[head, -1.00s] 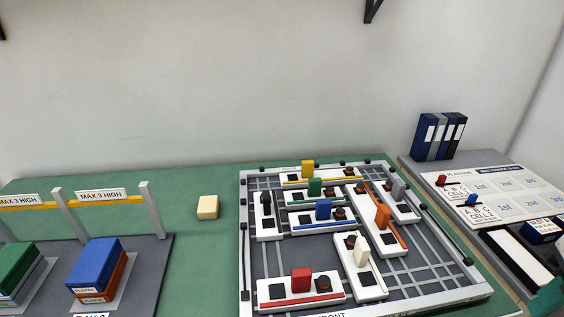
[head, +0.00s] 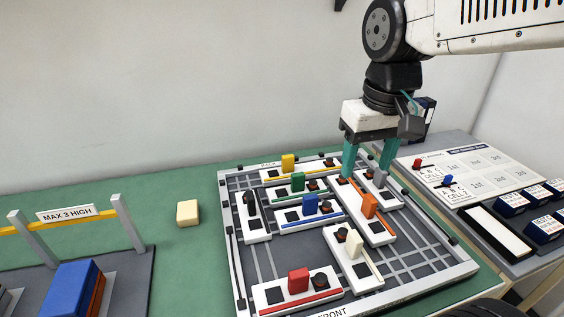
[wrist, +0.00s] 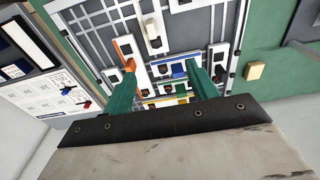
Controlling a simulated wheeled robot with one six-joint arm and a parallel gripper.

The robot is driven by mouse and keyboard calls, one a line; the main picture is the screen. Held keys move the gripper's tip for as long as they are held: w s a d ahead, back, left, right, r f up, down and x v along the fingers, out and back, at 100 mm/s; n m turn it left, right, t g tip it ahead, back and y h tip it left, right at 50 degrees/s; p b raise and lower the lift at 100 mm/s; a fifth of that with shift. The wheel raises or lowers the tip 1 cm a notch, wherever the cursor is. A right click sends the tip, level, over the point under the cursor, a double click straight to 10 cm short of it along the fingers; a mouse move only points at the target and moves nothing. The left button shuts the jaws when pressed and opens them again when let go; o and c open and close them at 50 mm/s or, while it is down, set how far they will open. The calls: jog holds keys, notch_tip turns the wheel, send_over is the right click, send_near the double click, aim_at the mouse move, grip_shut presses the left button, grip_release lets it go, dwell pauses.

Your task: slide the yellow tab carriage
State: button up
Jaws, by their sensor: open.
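The yellow tab carriage (head: 274,178) is a white block with an upright yellow tab (head: 288,163) and a yellow stripe, lying in the far row of the tracked board (head: 420,262). My gripper (head: 366,172) has two teal fingers, spread apart and empty. In the head view it hangs above the board's far right part, right of the yellow tab and near the orange tab carriage (head: 378,232). In the wrist view the fingers (wrist: 160,68) frame the blue and green carriages, and the yellow stripe (wrist: 165,102) shows between them, partly cut off by my gripper body.
Green (head: 298,182), blue (head: 311,204), black (head: 249,197), cream (head: 354,244), red (head: 298,280) and grey (head: 380,178) tabs stand on neighbouring carriages. A loose cream block (head: 188,213) lies left of the board. A planning board (head: 480,172) stands right. Open track shows at the board's front right.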

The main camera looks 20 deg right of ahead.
jog(key=w, duration=1.3)
jog(key=g, duration=0.1)
send_over(288, 156)
notch_tip(288, 156, down, 16)
jog(key=shift+s+r, duration=0.1)
jog(key=shift+r, duration=0.05)
notch_tip(288, 156, down, 8)
jog(key=shift+r, duration=0.1)
grip_shut()
jog(key=a, duration=1)
jog(key=shift+a, duration=0.3)
